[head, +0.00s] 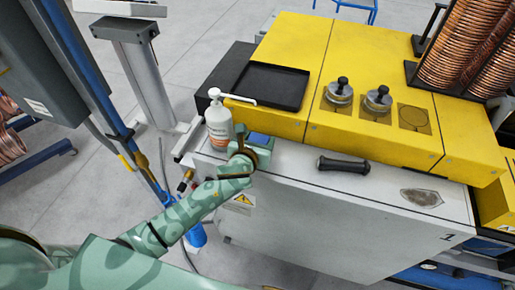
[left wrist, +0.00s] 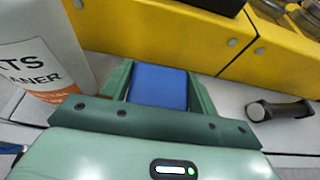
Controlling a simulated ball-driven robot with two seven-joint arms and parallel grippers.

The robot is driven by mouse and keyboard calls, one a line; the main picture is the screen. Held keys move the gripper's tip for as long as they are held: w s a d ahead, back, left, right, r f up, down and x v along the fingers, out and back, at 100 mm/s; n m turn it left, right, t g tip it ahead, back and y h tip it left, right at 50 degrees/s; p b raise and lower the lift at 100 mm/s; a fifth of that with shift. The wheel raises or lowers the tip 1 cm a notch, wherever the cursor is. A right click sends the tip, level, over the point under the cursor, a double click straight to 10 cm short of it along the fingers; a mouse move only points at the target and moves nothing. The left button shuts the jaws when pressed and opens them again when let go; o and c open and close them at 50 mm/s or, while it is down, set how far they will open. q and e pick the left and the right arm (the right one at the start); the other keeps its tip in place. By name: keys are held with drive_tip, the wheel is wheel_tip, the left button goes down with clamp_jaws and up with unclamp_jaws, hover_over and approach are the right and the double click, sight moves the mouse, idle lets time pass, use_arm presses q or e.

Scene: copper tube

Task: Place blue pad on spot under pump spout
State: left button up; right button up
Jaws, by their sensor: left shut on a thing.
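The white pump bottle (head: 218,122) stands upright on the grey cabinet top, its spout (head: 240,100) pointing right. My left gripper (head: 258,141) is just right of the bottle, shut on the blue pad (head: 259,138). In the left wrist view the blue pad (left wrist: 158,87) sits between the two green fingers, and the bottle (left wrist: 42,68) with its orange and white label is at the left. I cannot tell whether the pad touches the cabinet top. The spot under the spout is not clearly seen. My right gripper is not in view.
A yellow machine housing (head: 350,75) rises behind, with a black tray (head: 268,86) and two round metal parts with black knobs on it. A dark handle-shaped tool (head: 343,165) and a grey oval patch (head: 421,197) are to the right. The cabinet top between is clear.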

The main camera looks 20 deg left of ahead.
use_arm(q)
drive_tip(key=shift+w+f, duration=0.3)
drive_tip(key=shift+f, duration=0.05)
drive_tip(key=f+b, duration=0.1)
drive_tip(key=f, duration=0.2)
drive_tip(key=shift+w+a+f, duration=0.1)
drive_tip(key=shift+a+f, duration=0.1)
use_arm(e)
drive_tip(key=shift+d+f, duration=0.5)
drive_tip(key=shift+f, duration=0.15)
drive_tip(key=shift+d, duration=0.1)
use_arm(q)
drive_tip(key=o, duration=1)
drive_tip(key=shift+f, duration=0.1)
drive_tip(key=shift+c, duration=0.2)
drive_tip(key=shift+r, duration=0.2)
drive_tip(key=p+v, duration=0.1)
drive_tip(key=v, duration=1.1)
drive_tip(key=shift+p, duration=0.35)
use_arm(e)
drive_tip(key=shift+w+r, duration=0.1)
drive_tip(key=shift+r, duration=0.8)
